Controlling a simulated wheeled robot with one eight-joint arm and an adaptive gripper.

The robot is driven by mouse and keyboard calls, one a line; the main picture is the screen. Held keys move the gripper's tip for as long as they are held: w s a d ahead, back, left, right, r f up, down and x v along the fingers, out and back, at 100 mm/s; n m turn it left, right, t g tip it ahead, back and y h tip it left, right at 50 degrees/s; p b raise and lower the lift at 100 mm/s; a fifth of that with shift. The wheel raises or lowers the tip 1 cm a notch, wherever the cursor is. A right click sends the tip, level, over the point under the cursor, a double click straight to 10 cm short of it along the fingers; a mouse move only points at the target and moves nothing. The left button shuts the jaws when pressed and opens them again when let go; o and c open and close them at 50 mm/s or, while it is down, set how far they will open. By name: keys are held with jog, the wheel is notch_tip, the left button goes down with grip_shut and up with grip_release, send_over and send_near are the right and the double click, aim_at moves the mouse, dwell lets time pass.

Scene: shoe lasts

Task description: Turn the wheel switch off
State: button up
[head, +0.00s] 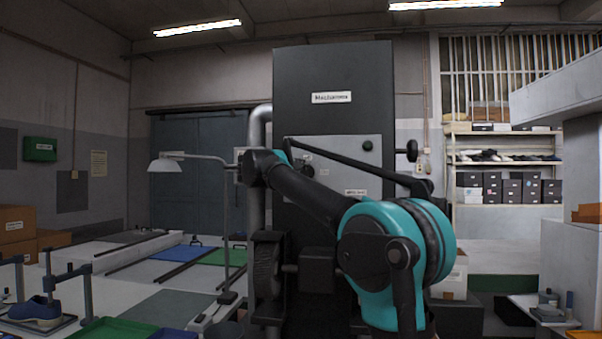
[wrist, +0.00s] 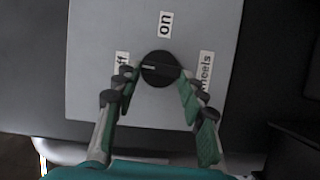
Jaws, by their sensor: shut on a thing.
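The wheel switch (wrist: 160,69) is a round black knob on a light grey panel (wrist: 100,30) in the wrist view. Its white pointer line lies to the left, toward a label ending in "ff" (wrist: 122,60) that a finger partly covers. An "on" label (wrist: 165,24) is above the knob and a "wheels" label (wrist: 206,68) is at the right. My gripper (wrist: 157,76) has its green-padded fingers on either side of the knob, closed on it. In the head view the grey panel (head: 352,150) is on the dark machine, and my arm hides most of the gripper.
The tall dark machine cabinet (head: 333,70) fills the middle of the head view. A lamp (head: 166,165) on a thin stand is at its left. A low work surface with green and blue mats (head: 222,257) lies at left. Shelves with boxes (head: 505,190) stand at right.

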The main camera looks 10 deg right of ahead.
jog(key=shift+f+n, duration=0.1)
jog(key=shift+n, duration=0.3)
jog(key=o, duration=1.2)
jog(key=shift+c, duration=0.2)
jog(key=v, duration=1.2)
jog(key=shift+f, duration=0.2)
